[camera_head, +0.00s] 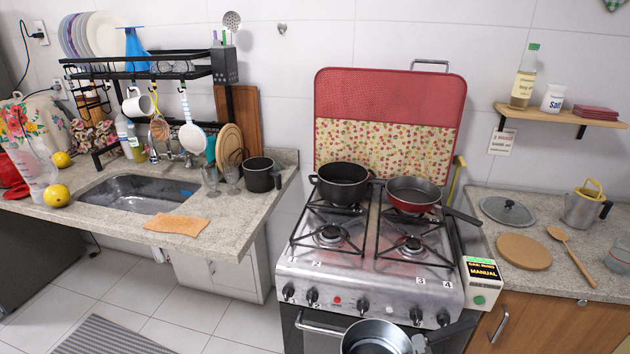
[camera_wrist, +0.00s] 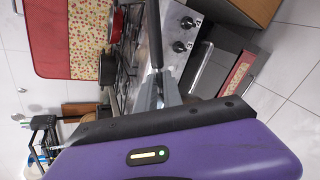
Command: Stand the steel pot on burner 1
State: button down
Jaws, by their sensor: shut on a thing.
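The steel pot (camera_head: 372,338) is at the bottom of the head view, in front of the stove and cut off by the frame edge. My gripper (camera_head: 420,343) is shut on its dark handle (camera_head: 452,332), at the pot's right side. In the wrist view my gripper (camera_wrist: 164,88) is shut around the dark handle (camera_wrist: 153,35); the pot's body is mostly hidden there. The stove (camera_head: 372,272) has numbers 1 to 4 by its knobs. The front left burner (camera_head: 330,235) and front right burner (camera_head: 411,245) are bare. Which burner is 1 is unclear.
A black pot (camera_head: 343,184) stands on the back left burner and a red pan (camera_head: 413,192) on the back right, its handle pointing right. The raised red stove cover (camera_head: 389,95) stands behind. A manual box (camera_head: 482,283) sits at the stove's right front.

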jog(key=s+f+n+y, duration=0.1)
jog(key=s+f, duration=0.3)
jog(key=f, duration=0.3)
jog(key=s+f+n+y, duration=0.1)
jog(key=s+f+y, duration=0.1)
jog(key=f, duration=0.5)
jog(key=shift+s+n, duration=0.4)
jog(key=shift+s, duration=0.45)
jog(key=shift+a, duration=0.1)
jog(key=shift+w, duration=0.1)
